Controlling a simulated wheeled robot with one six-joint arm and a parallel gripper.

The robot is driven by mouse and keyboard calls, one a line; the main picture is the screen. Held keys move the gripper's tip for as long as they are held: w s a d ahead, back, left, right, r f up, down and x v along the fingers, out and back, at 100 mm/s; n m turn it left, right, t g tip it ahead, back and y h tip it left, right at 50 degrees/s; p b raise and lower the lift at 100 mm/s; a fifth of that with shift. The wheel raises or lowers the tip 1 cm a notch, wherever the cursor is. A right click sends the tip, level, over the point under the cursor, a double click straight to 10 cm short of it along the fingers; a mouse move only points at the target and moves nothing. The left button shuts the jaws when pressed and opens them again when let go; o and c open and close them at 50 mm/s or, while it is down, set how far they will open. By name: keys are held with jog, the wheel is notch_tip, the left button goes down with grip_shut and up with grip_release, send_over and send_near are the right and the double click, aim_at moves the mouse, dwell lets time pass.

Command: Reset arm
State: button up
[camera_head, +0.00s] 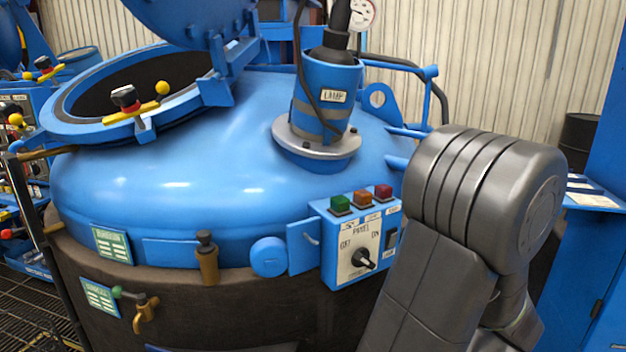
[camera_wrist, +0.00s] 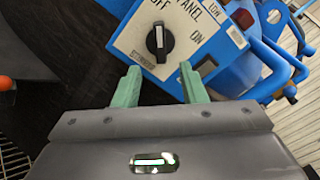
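My gripper (camera_wrist: 160,84) shows in the wrist view with its two green fingers apart and nothing between them. Past the fingertips is the black rotary knob (camera_wrist: 160,42) on the white panel face (camera_wrist: 190,35), marked OFF and ON. I see no contact between fingers and knob. In the head view the knob (camera_head: 362,258) sits low on the blue control box (camera_head: 345,240), below green, orange and red buttons. My grey arm rises at the right of the head view, close to the box. My gripper is not visible in the head view.
The blue furnace (camera_head: 200,160) fills the left and middle, its round lid (camera_head: 195,15) raised over the open mouth. A lamp housing (camera_head: 330,95) stands on top. A brass tap (camera_head: 145,312) and a plug (camera_head: 206,260) stick out in front. A blue cabinet (camera_head: 580,260) stands at right.

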aim_at(368, 263)
jog(key=x, duration=1)
jog(key=shift+w, duration=0.1)
jog(key=v, duration=1.4)
jog(key=x, duration=1.3)
jog(key=shift+w+a, duration=0.25)
jog(key=shift+w+a+r, duration=0.1)
jog(key=shift+w+r, duration=0.1)
jog(key=shift+w, duration=0.1)
jog(key=shift+s+m+p, duration=0.1)
jog(key=shift+m+p, duration=0.7)
jog(key=shift+p, duration=0.45)
jog(key=m+p, duration=0.4)
jog(key=p, duration=0.1)
jog(key=shift+r+p, duration=0.1)
jog(key=shift+p, duration=0.3)
jog(key=shift+m+p, duration=0.9)
jog(key=shift+p, duration=0.1)
jog(key=shift+f, duration=0.3)
